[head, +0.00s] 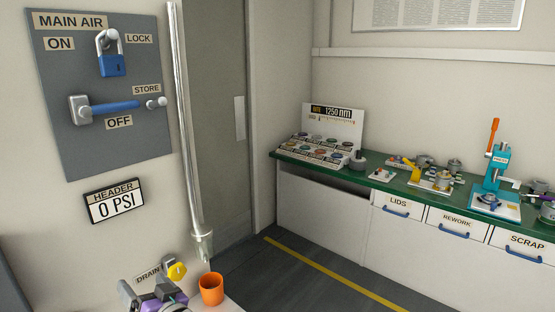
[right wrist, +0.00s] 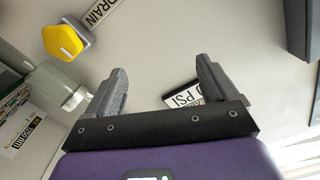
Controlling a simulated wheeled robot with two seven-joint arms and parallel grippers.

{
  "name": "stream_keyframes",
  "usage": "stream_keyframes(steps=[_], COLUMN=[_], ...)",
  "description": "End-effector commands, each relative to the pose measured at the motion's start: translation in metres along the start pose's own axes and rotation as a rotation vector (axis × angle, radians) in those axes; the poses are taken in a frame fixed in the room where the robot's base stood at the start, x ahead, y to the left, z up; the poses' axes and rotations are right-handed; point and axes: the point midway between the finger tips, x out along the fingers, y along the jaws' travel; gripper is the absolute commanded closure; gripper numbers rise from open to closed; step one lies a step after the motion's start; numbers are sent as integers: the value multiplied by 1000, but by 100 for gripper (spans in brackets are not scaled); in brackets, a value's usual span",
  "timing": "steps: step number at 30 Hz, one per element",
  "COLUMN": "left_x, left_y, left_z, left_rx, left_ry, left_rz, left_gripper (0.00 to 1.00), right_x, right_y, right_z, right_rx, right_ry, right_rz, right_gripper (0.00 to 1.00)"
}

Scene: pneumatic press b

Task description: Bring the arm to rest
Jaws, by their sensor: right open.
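My right gripper (head: 150,292) shows at the bottom of the head view, just left of the yellow drain knob (head: 175,271). In the right wrist view its two grey fingers (right wrist: 165,92) stand wide apart with nothing between them. The drain knob (right wrist: 62,40) also shows there at the upper left, apart from the fingers. The header sign (head: 113,202) reads 0 PSI. On the main air panel (head: 75,155), the blue handle (head: 112,107) lies level above the OFF label, and a blue padlock (head: 112,64) hangs at the top. My left gripper is not in view.
An orange cup (head: 212,289) stands on a pale ledge just right of my right gripper. A metal pipe (head: 188,130) runs down beside the panel. A green-topped bench (head: 345,178) with a teal press (head: 497,172) stands at the right. The dark floor (head: 285,288) between is clear.

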Motion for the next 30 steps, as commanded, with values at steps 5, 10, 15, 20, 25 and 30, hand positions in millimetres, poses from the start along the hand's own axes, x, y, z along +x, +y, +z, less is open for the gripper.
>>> stream_keyframes(steps=[5,10,15,20,25,30], left_x=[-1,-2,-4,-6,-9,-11], left_y=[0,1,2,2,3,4], left_z=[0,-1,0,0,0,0], left_rx=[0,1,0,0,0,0], left_ry=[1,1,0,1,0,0], left_rz=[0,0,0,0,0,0], left_gripper=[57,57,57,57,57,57], right_x=[-9,-24,-54,-115,-206,-312], right_y=[53,104,168,245,303,320], right_z=[27,57,99,161,235,305], right_rx=[12,28,63,133,251,419], right_ry=[-67,-140,-243,-396,-584,-783], right_rz=[86,170,283,433,585,707], right_gripper=[14,14,14,14,14,14])
